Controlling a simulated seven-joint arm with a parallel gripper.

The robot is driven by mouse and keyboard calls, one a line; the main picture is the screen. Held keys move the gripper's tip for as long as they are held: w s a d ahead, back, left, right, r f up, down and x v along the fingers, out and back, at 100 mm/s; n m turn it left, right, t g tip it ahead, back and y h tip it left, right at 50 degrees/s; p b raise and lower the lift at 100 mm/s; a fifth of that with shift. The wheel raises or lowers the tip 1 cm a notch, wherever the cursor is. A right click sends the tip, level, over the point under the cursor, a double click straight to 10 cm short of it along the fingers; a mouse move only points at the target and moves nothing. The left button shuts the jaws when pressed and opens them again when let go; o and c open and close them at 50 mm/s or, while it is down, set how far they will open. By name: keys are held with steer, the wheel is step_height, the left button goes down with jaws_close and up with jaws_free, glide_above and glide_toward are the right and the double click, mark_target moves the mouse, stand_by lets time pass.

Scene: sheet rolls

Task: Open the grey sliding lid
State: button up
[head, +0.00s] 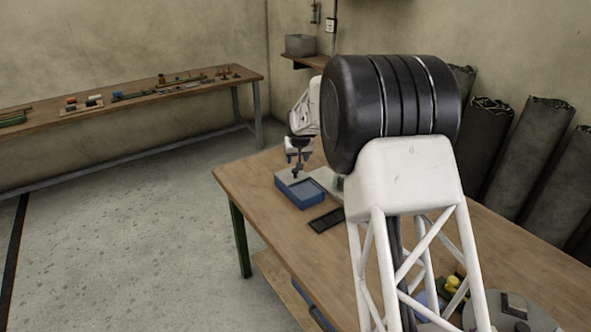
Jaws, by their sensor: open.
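A blue box (301,194) sits on the near workbench, left of my arm. Its top shows a blue recessed surface inside a rim. A pale grey flat piece (325,177) lies just behind and right of the box, partly hidden by my arm; it may be the grey sliding lid, but I cannot tell whether it joins the box. My gripper (297,174) points down over the back part of the box. It is open and small in this view; I cannot tell whether it touches anything.
A dark flat tray (327,220) lies in front of the box. The wooden workbench (250,185) is clear left of the box. Yellow and green items (453,285) and a grey round plate (530,315) are at the near right. Dark rolls (530,150) lean against the wall.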

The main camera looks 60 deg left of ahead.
mark_target(295, 170)
steer(key=shift+x, duration=3.75)
jaws_close()
